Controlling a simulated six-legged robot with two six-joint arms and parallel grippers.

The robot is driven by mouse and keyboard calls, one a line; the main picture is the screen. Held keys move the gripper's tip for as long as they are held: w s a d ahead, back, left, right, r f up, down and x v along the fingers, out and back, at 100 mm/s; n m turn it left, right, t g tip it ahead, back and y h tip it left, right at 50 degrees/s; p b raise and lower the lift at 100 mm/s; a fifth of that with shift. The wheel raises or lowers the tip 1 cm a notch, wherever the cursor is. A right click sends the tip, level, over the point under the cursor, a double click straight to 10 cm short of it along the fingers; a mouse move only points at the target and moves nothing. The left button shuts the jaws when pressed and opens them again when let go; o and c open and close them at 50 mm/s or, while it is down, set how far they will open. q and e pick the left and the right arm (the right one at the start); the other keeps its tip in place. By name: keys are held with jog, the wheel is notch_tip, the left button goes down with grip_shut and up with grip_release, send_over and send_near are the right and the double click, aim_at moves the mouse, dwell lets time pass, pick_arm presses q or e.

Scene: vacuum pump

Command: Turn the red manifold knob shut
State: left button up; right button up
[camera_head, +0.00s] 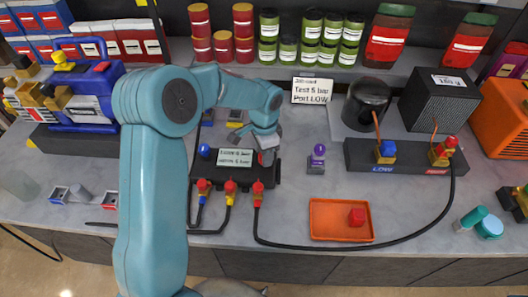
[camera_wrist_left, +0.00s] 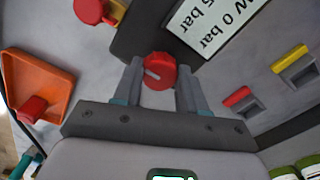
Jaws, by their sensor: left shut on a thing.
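The dark manifold block (camera_head: 230,176) lies on the bench in the middle of the head view, with a label reading low on its top. A blue knob (camera_head: 204,150) is at its left end. The red manifold knob (camera_wrist_left: 158,71) shows in the left wrist view, with a pale slot mark on its face. My left gripper (camera_wrist_left: 159,86) is shut on this knob, one finger on each side. In the head view my left gripper (camera_head: 267,153) is at the manifold's right end and hides the red knob. My right gripper is not in view.
Hoses leave the manifold's front from blue, yellow and red fittings (camera_head: 258,190). An orange tray (camera_head: 342,236) with a red block (camera_head: 357,217) lies to the right. A purple-topped part (camera_head: 318,152) stands near the gripper. A dark bar (camera_head: 400,165) has two fittings.

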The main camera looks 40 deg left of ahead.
pick_arm(q)
jog(key=o, duration=1.1)
jog(key=shift+c, duration=0.2)
notch_tip(320, 180, up, 16)
jog(key=shift+r+b, duration=0.15)
jog(key=shift+b, duration=0.25)
jog(key=shift+w, duration=0.1)
